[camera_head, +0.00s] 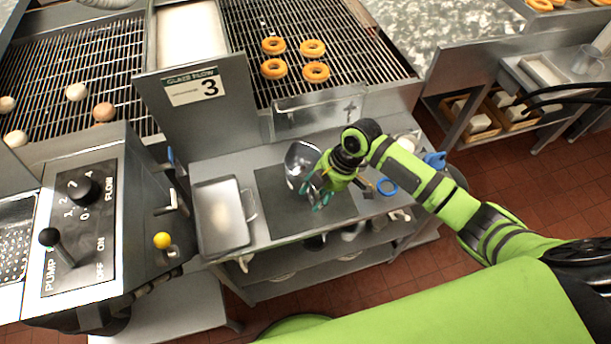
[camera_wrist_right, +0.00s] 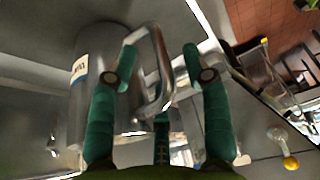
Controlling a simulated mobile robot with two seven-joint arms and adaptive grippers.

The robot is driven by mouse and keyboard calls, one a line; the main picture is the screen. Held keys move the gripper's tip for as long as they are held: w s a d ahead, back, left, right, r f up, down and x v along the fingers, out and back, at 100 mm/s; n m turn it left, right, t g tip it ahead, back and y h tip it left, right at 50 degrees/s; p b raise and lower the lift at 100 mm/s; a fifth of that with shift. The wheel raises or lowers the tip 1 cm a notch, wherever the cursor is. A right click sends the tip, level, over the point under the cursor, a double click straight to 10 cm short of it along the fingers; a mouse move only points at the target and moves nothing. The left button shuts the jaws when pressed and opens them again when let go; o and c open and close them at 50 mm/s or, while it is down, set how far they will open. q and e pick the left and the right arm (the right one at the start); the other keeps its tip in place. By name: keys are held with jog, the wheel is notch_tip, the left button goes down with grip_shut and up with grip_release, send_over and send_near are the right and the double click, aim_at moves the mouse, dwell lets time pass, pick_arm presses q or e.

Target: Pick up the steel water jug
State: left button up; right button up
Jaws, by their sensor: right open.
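The steel water jug (camera_head: 299,158) stands on the dark mat (camera_head: 270,215) on the steel table, partly hidden by my right gripper. In the right wrist view the jug (camera_wrist_right: 93,60) fills the left side, with a white and blue label. Its handle (camera_wrist_right: 155,65) shows between the fingers in the picture. My right gripper (camera_head: 315,196) is open at the jug's right side, and its green fingers also show in the wrist view (camera_wrist_right: 160,65). Whether a finger touches the jug is unclear. My left gripper is not in view.
A steel tray (camera_head: 222,245) lies left of the mat. A blue ring (camera_head: 387,187) and a blue item (camera_head: 434,160) lie to the right. The glaze panel (camera_head: 190,100) rises behind the table, with ring doughnuts (camera_head: 273,68) on the rack beyond. A control box with a yellow knob (camera_head: 162,240) is at left.

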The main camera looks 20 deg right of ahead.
jog(key=shift+a+f, duration=0.1)
jog(key=shift+f, duration=0.1)
grip_shut()
jog(key=shift+s, duration=0.1)
jog(key=shift+r, duration=0.15)
